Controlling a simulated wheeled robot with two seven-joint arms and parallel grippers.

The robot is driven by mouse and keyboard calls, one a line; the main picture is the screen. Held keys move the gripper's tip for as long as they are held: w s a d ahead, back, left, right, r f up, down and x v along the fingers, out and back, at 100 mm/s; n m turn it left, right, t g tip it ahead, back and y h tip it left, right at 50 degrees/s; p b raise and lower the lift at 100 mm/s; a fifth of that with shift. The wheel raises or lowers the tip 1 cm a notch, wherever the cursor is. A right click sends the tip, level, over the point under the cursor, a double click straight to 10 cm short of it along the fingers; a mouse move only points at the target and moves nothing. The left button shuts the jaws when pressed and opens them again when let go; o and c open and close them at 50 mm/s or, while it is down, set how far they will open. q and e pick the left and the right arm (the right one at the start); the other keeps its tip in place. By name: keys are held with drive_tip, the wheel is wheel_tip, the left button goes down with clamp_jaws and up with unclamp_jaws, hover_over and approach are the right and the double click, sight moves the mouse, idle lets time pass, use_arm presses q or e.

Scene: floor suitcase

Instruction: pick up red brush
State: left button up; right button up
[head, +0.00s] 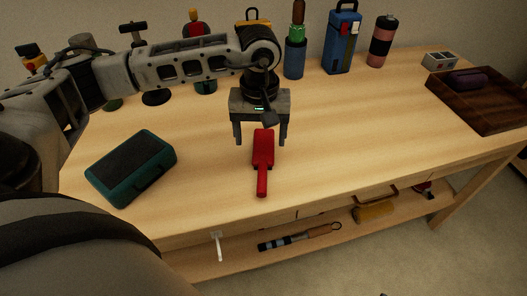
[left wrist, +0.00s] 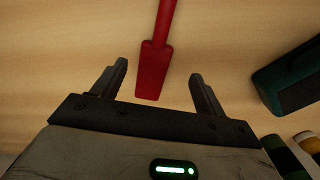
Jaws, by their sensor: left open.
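A red brush (head: 263,152) lies on the wooden table, its wide head toward the back and its handle toward the front edge. It also shows in the left wrist view (left wrist: 153,66), with the wide end reaching between the fingertips and the handle running to the top. My left gripper (head: 261,142) is open and points down over the brush's wide end. In the left wrist view the two fingers (left wrist: 158,80) stand on either side of the brush, apart from it. Its height above the table is hard to tell. My right gripper is not in view.
A dark teal case (head: 132,166) lies left of the brush. A blue box-like container (head: 341,42), a pink and black bottle (head: 382,42) and other items stand along the back. A dark wooden tray (head: 488,116) is at right. The table right of the brush is clear.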

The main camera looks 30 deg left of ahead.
sight(263, 159)
use_arm(q)
drive_tip(key=f, duration=0.6)
drive_tip(key=shift+d+f+p, duration=0.2)
drive_tip(key=shift+d+p, duration=0.15)
drive_tip(key=shift+p, duration=0.05)
drive_tip(key=c, duration=1.2)
drive_tip(key=shift+r, duration=0.1)
drive_tip(key=shift+w+r, duration=0.1)
drive_tip(key=shift+r, duration=0.4)
wheel_tip(263, 159, up, 2)
drive_tip(key=shift+r+b, duration=0.2)
drive_tip(key=shift+b, duration=0.2)
drive_tip(key=s+d+r, duration=0.1)
drive_tip(key=s+r, duration=0.2)
drive_tip(key=s, duration=0.1)
drive_tip(key=s+d+r+b, duration=0.1)
drive_tip(key=s+r, duration=0.2)
drive_tip(key=s, duration=0.2)
drive_tip(key=s+d+r, duration=0.1)
drive_tip(key=s+r, duration=0.2)
drive_tip(key=s, duration=0.1)
drive_tip(key=shift+s+d+r, duration=0.1)
drive_tip(key=shift+s+r, duration=0.15)
drive_tip(key=shift+s, duration=0.15)
